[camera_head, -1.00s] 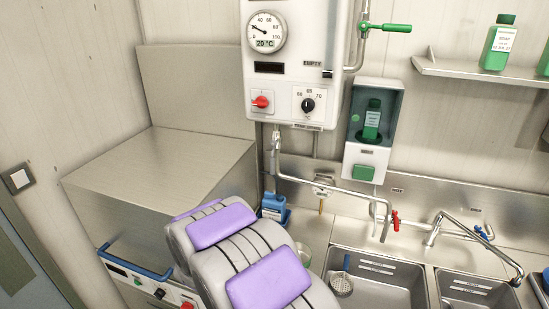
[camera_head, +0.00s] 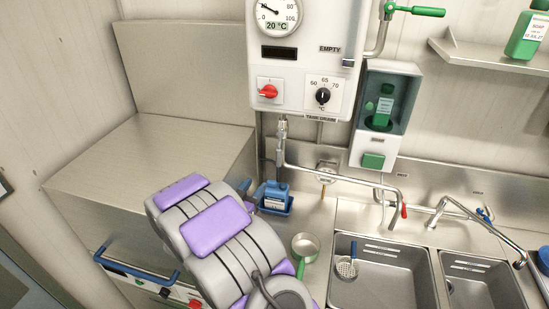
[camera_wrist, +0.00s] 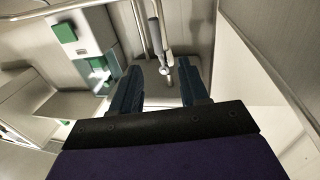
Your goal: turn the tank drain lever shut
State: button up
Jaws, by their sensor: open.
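The white wall tank (camera_head: 303,60) carries a "TANK DRAIN" label on its lower edge. Below it hangs a grey metal drain valve (camera_head: 283,128) with a pipe running down and right; its lever is too small to tell apart clearly. In the wrist view a grey handle-like part and metal pipe fitting (camera_wrist: 157,36) show beyond my fingers. My gripper (camera_wrist: 161,68) is open, its two dark fingers apart with nothing held between them. In the head view my arm largely hides the gripper; only a small bluish part (camera_head: 246,187) shows, below and left of the valve.
A green-handled pan (camera_head: 305,246) sits near the sink (camera_head: 372,290). A soap dispenser (camera_head: 378,150) and green valve lever (camera_head: 415,11) are to the right. A steel box (camera_head: 150,160) stands left.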

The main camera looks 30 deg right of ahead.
aim_at(277, 160)
jog(key=x, duration=0.4)
jog(key=p+x, duration=0.1)
jog(key=x, duration=0.8)
jog(key=shift+s+d, duration=0.25)
jog(key=shift+d, duration=0.15)
jog(key=shift+s+p+x, duration=0.25)
jog(key=shift+p+x, duration=0.15)
jog(key=shift+x, duration=1.8)
jog(key=shift+a, duration=0.65)
jog(key=c, duration=0.4)
jog(key=shift+r, duration=0.2)
grip_shut()
